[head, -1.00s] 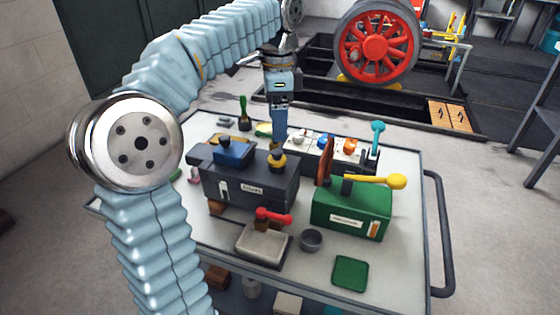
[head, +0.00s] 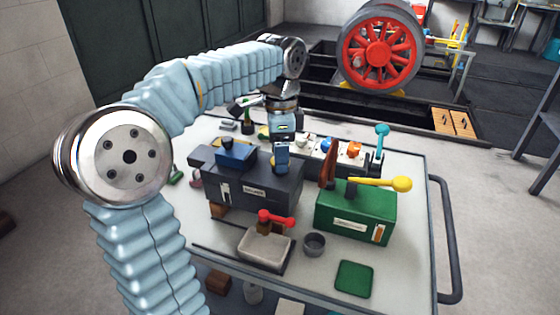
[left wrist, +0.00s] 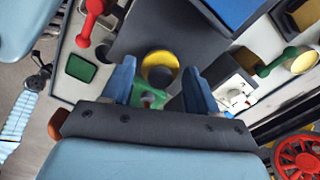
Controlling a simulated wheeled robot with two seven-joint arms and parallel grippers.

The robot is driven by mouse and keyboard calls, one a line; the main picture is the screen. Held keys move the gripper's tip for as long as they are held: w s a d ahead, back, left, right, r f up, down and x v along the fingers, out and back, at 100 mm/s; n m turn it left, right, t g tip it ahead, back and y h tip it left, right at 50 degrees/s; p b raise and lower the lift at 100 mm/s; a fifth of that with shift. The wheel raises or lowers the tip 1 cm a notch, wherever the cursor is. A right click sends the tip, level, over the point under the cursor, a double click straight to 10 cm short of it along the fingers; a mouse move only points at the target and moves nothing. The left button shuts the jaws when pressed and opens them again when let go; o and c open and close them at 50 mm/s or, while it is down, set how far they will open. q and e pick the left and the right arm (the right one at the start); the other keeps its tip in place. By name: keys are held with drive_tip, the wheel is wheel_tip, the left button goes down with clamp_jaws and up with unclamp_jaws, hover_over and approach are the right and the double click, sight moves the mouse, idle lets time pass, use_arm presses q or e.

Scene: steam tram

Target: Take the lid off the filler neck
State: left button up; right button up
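The filler neck's lid seems to be the round yellow piece (left wrist: 160,68) with a dark middle on the dark labelled box (head: 240,190). In the left wrist view it lies between and just beyond my two blue fingertips. My left gripper (head: 282,168) points down over the right part of that box. Its fingers (left wrist: 158,75) are apart, with a gap on either side of the yellow piece. In the head view the gripper hides the lid and neck. I cannot tell how far the fingertips are above it. My right gripper is not in view.
A blue block (head: 236,155) sits on the same box. A red handle (head: 275,218), grey tray (head: 265,248) and small cup (head: 314,244) are in front. A switch panel (head: 318,148) is behind.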

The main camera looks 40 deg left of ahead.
use_arm(q)
drive_tip(key=c, duration=0.7)
drive_tip(key=shift+o, duration=0.2)
